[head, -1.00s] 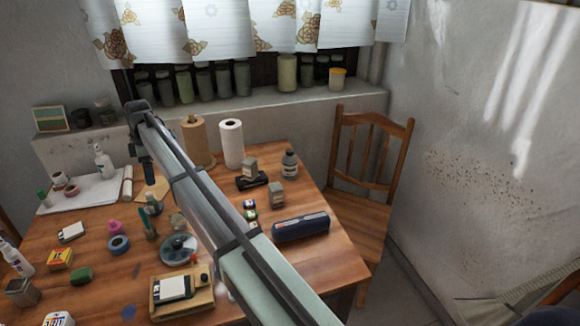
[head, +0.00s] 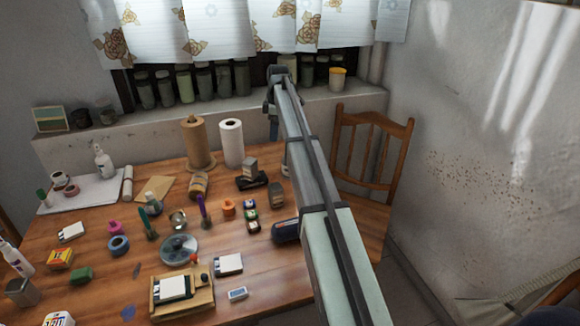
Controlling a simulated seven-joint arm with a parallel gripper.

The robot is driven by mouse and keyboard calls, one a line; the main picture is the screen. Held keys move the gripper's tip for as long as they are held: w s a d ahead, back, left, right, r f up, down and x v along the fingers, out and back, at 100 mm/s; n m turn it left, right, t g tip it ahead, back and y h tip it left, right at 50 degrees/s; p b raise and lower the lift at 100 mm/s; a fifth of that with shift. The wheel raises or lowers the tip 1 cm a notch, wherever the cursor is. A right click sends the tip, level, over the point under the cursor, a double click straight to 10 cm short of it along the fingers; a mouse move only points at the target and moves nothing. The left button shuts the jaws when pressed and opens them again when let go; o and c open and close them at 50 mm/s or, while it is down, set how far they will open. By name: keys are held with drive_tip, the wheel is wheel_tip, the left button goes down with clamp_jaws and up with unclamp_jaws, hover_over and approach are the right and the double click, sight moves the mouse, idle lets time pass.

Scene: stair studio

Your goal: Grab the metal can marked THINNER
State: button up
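No THINNER marking is readable in this view. Several small grey metal-looking cans are on the wooden table: one (head: 276,195) stands right of the middle, close to my arm. Another grey can (head: 250,168) is just behind it, at a black object. A third grey can (head: 22,292) stands at the near left corner. My gripper (head: 274,136) hangs down from the far end of my arm, above the table's back right part, apart from the cans. It is too small and dark to tell whether its fingers are open.
Paper rolls (head: 231,143) stand at the table's back. A dark blue case (head: 286,231) and a bottle behind it are partly hidden by my arm. Small items crowd the table (head: 100,285). A wooden chair (head: 368,150) stands right; jars (head: 203,82) line the sill.

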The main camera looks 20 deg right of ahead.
drive_tip(key=s+d+n, duration=0.2)
drive_tip(key=d+n, duration=0.4)
drive_tip(key=shift+g+h, duration=0.4)
drive_tip(key=f, duration=1.2)
drive_tip(key=shift+a+f, duration=0.3)
drive_tip(key=shift+f, duration=0.1)
drive_tip(key=shift+c, duration=0.2)
drive_tip(key=c, duration=1.3)
